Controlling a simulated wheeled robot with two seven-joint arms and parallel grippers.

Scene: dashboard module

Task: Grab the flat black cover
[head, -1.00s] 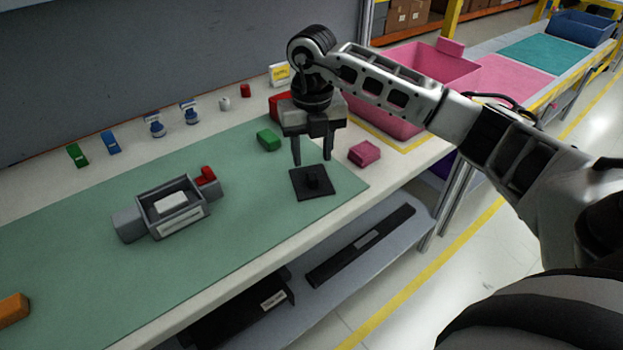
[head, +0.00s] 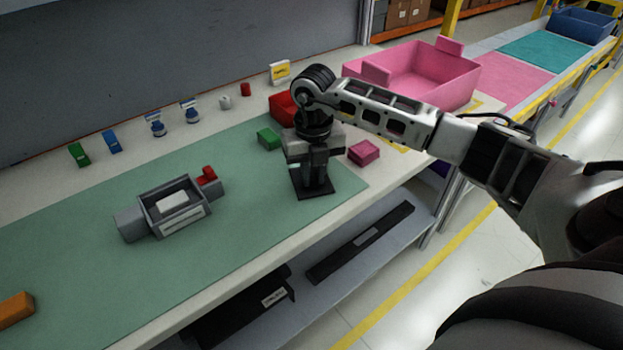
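The flat black cover (head: 325,192) is a thin dark square plate on the green mat, near the right end of the table. In the earlier view a small raised knob showed at its middle; now my gripper hides it. My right gripper (head: 316,184) points straight down over the middle of the cover. Its fingers are close together at the knob and look shut on it. The cover appears to lie flat on the mat. My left gripper is not in view.
A grey module housing (head: 148,222) with a white block inside sits on the green mat (head: 85,285). A green block (head: 269,138), a red bin (head: 283,106) and a pink block (head: 363,153) stand near my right gripper. A large pink bin (head: 440,75) is behind the arm.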

